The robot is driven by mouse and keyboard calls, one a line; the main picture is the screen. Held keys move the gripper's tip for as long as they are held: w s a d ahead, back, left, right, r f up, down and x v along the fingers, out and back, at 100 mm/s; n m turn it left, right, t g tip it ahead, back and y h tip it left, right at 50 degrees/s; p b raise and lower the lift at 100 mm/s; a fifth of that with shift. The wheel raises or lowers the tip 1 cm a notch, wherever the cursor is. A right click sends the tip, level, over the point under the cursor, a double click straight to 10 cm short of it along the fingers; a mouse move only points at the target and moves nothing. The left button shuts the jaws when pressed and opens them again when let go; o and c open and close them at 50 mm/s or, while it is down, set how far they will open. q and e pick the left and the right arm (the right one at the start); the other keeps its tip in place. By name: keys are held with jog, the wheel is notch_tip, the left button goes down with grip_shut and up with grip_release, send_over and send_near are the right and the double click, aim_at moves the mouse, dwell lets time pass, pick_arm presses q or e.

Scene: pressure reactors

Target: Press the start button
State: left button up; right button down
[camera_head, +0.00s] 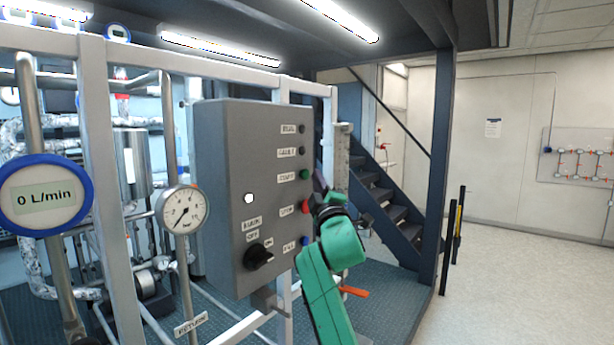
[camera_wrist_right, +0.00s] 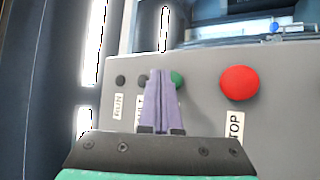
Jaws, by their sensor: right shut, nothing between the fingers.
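The grey control box (camera_head: 225,150) hangs on a white frame and carries a column of labelled buttons. The green button (camera_head: 305,174) beside the START label (camera_head: 287,177) is on its right side. In the right wrist view the green button (camera_wrist_right: 177,77) is partly hidden behind my fingers. My right gripper (camera_head: 319,183) is shut and empty, its tips close to the green button; I cannot tell whether they touch it. Its closed fingers (camera_wrist_right: 160,85) also show in the right wrist view. My left gripper is not in view.
The red STOP button (camera_wrist_right: 239,83) is close to the right of my fingers in the wrist view. A blue button (camera_head: 304,241) is lower on the box, with a black rotary knob (camera_head: 258,256). A gauge (camera_head: 182,210) stands at left. Open floor lies at right.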

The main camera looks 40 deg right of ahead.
dwell(0.3)
jog(key=shift+w+a, duration=0.15)
jog(key=shift+w, duration=0.3)
jog(key=shift+w+a, duration=0.1)
jog(key=shift+w, duration=0.3)
dwell(0.6)
jog(key=shift+s, duration=0.1)
jog(key=shift+s+d, duration=0.25)
jog(key=shift+s, duration=0.5)
jog(key=s, duration=0.2)
jog(key=s+d, duration=0.1)
jog(key=s, duration=0.1)
jog(key=shift+s+d+p, duration=0.2)
jog(key=shift+s+p, duration=0.15)
jog(key=shift+s, duration=0.05)
dwell(0.5)
